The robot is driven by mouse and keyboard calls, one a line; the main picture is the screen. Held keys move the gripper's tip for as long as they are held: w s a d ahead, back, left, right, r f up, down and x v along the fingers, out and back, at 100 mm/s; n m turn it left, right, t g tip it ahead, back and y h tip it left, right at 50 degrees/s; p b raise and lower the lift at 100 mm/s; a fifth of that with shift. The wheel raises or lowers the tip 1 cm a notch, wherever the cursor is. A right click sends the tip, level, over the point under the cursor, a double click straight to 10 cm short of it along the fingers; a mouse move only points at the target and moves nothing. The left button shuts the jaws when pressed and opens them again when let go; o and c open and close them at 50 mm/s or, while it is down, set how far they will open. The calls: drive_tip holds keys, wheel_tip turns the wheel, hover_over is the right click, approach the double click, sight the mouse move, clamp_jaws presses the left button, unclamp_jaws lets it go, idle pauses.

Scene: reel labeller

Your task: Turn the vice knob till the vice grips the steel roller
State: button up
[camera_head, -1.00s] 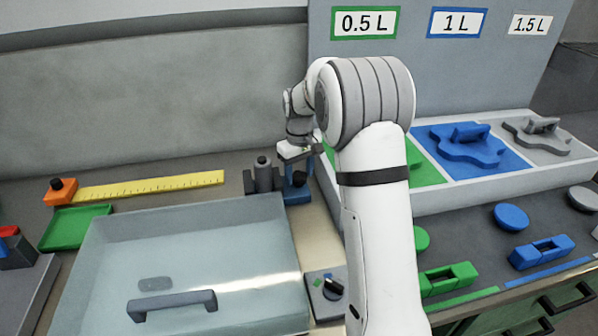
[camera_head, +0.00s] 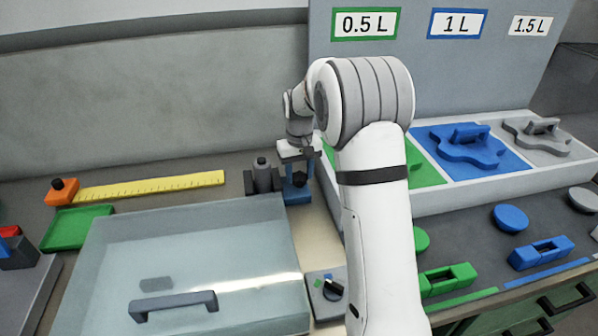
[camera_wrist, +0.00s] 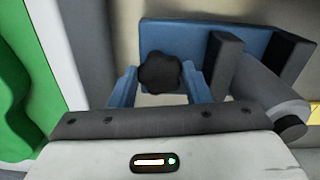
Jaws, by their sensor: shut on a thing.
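The vice (camera_head: 296,194) is blue with dark jaws and stands at the back of the bench, right of the glass-like cover. Its black lobed knob (camera_wrist: 165,73) lies between the two blue fingers of my gripper (camera_wrist: 160,82), which is shut on it. The grey steel roller (camera_head: 262,176) stands upright between the dark jaws (camera_wrist: 225,62). It also shows in the wrist view (camera_wrist: 272,95). I cannot tell whether both jaws touch it.
A clear cover (camera_head: 190,245) with a grey handle fills the front left. A yellow ruler (camera_head: 150,187) and a green tray (camera_head: 75,228) lie behind it. A dial panel (camera_head: 327,292) is at its right. A white rack (camera_head: 490,190) with coloured compartments stands at right.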

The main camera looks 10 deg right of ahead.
sight(299, 176)
drive_tip(key=m, duration=0.4)
drive_tip(key=shift+m, duration=0.3)
idle(0.3)
drive_tip(key=o, duration=1)
drive_tip(key=shift+r, duration=0.15)
wheel_tip(299, 176, up, 8)
drive_tip(key=shift+f, duration=0.2)
